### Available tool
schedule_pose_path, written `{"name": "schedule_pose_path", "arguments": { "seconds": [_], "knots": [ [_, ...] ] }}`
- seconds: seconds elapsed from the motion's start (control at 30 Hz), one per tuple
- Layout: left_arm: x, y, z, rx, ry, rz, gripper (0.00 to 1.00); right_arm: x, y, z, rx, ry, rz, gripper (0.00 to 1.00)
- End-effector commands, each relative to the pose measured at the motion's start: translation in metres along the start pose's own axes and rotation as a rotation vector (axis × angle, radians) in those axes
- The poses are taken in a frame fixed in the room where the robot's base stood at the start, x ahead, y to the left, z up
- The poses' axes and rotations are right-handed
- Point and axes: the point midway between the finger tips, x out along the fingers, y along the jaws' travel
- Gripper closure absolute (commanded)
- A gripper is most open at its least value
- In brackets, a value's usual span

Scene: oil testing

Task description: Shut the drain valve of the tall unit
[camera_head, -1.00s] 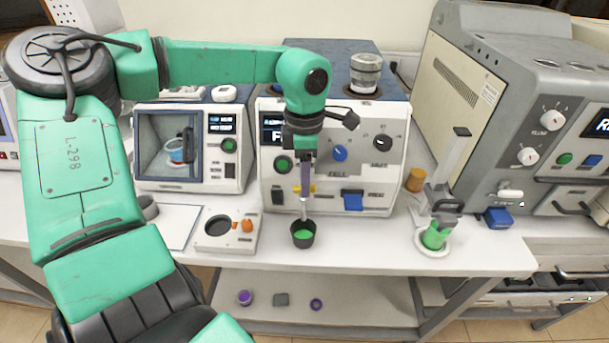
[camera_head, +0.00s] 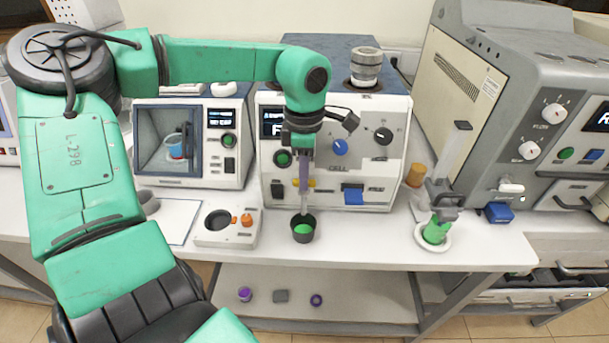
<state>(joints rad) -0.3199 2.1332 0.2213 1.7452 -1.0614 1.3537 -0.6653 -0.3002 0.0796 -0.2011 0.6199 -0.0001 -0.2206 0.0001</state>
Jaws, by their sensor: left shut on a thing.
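The tall unit (camera_head: 382,170), a white box with a display, knobs and a blue lever, stands at the middle of the bench. Its yellow drain valve handle (camera_head: 311,184) shows low on the front, partly hidden by my left gripper (camera_head: 303,187). My left gripper points down in front of the unit, shut on the handle. A black cup (camera_head: 303,229) with green liquid stands below the valve, near the bench's front edge. The outlet is hard to make out behind the fingers. My right gripper is not in view.
A blue-windowed oven (camera_head: 185,186) stands left of the unit. A white block with a round well (camera_head: 228,240) lies left of the cup. On the right are an orange-brown bottle (camera_head: 415,174), a stand with green liquid (camera_head: 436,231) and a large grey machine (camera_head: 475,85).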

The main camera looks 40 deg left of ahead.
Motion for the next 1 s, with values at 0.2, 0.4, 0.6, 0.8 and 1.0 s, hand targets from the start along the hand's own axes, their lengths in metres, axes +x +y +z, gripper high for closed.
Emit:
{"name": "schedule_pose_path", "arguments": {
  "seconds": [0.2, 0.4, 0.6, 0.8, 1.0],
  "knots": [
    [-0.001, 0.001, 0.0, 0.0, -0.001, 0.002, 0.5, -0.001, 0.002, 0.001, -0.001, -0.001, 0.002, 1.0],
    [-0.001, 0.0, 0.0, 0.0, -0.001, 0.001, 0.5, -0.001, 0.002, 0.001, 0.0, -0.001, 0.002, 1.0],
    [-0.017, 0.001, 0.0, -0.002, -0.001, 0.005, 0.5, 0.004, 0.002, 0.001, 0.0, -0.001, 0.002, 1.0],
    [-0.073, 0.001, 0.001, -0.003, -0.002, 0.009, 0.5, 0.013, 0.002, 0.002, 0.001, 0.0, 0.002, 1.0],
    [-0.128, 0.0, 0.0, -0.003, 0.0, 0.005, 0.5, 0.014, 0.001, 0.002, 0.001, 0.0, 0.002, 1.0]
  ]
}}
